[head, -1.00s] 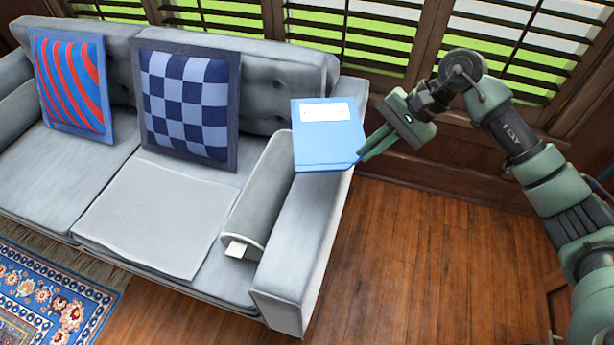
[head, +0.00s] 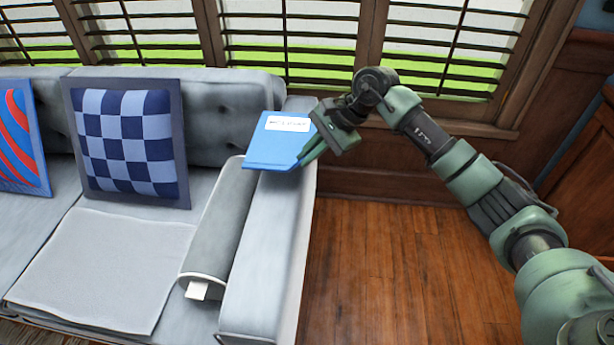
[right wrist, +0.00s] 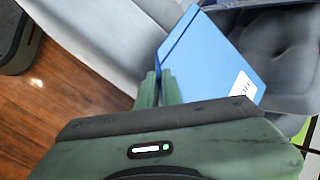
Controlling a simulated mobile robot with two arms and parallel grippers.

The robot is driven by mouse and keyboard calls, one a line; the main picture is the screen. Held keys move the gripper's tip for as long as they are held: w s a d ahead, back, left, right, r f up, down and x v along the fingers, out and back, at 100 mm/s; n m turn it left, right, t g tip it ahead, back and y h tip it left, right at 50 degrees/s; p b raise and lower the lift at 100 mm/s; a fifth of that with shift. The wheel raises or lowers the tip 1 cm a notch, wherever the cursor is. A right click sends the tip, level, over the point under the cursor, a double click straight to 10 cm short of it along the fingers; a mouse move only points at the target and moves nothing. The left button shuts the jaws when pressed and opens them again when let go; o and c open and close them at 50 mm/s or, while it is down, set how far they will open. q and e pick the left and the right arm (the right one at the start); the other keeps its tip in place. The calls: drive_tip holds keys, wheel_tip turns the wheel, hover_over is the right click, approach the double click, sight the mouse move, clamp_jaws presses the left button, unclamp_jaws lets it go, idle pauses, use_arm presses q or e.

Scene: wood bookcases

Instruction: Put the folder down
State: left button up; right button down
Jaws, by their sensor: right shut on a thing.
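The blue folder (head: 274,147) with a white label is at the right armrest of the grey sofa (head: 262,245). My right gripper (head: 308,155) is shut on the folder's right edge. In the right wrist view, the folder (right wrist: 212,62) reaches out from between the gripper's fingers (right wrist: 160,88), over the grey sofa. The folder lies nearly flat in the head view. I cannot tell whether it touches the armrest or is just above it. My left gripper is not in view.
A rolled grey bolster (head: 218,222) lies along the inner side of the armrest. A checkered cushion (head: 127,140) and a red-and-blue cushion (head: 18,140) lean on the backrest. Shuttered windows (head: 290,45) stand behind. Wood floor (head: 390,270) right of the sofa is clear.

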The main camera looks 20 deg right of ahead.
wheel_tip(320, 180, down, 7)
drive_tip(key=shift+r, duration=0.2)
use_arm(q)
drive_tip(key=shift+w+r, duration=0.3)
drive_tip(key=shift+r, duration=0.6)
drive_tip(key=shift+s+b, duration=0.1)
drive_tip(key=shift+b, duration=0.2)
use_arm(e)
drive_tip(key=shift+f, duration=0.1)
drive_tip(key=c, duration=1.6)
unclamp_jaws()
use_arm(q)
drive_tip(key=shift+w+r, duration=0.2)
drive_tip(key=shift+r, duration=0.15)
